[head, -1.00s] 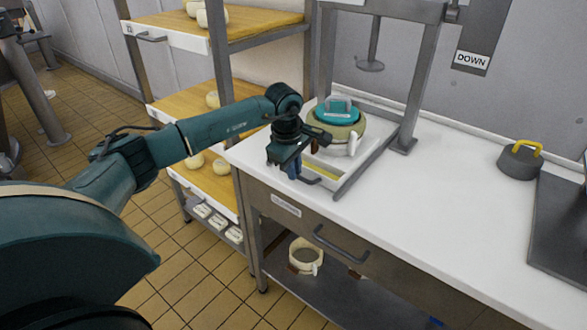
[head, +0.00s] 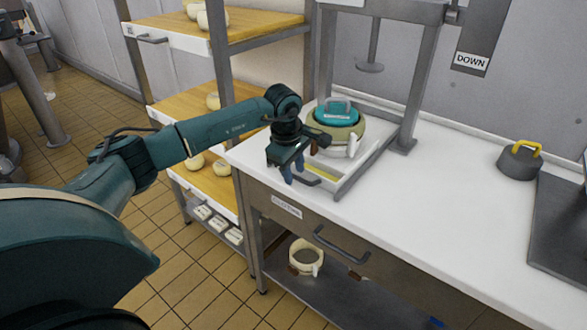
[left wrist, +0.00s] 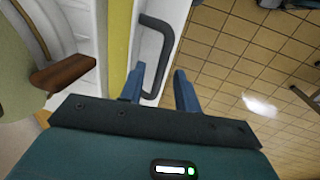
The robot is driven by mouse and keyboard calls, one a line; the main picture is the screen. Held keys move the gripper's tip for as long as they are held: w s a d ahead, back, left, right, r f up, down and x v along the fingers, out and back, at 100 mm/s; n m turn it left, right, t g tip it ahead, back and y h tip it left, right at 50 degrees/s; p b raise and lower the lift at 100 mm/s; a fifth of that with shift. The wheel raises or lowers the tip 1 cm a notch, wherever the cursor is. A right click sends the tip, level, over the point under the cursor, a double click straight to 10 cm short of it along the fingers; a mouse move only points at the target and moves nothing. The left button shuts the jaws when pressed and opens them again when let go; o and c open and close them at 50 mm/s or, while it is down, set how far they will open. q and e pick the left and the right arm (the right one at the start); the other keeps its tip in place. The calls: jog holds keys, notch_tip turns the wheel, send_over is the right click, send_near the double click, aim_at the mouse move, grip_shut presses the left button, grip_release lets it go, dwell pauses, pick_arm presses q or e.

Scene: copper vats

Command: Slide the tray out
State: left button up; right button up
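The tray (head: 352,181) is a pale, grey-rimmed slab on the white counter, under the metal press frame. A cream mould with a teal lid (head: 338,113) sits on it. A dark bar handle (head: 314,180) is on the tray's front edge; the handle also shows in the left wrist view (left wrist: 162,45). My left gripper (head: 293,174) is just at the counter's front edge beside this handle. In the left wrist view, its two blue fingers (left wrist: 160,85) are apart, with the handle's near end between or just ahead of them. Contact cannot be told. My right gripper is out of view.
A shelf rack with wooden boards (head: 215,180) and cheeses stands left of the counter. A drawer with a handle (head: 340,245) is below the counter top. A grey weight with a yellow handle (head: 520,160) stands at the right. The counter's middle is clear.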

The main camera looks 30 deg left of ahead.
pick_arm(q)
notch_tip(320, 180, up, 13)
jog(key=s, duration=0.2)
jog(key=shift+s+b, duration=0.25)
jog(key=shift+b, duration=0.15)
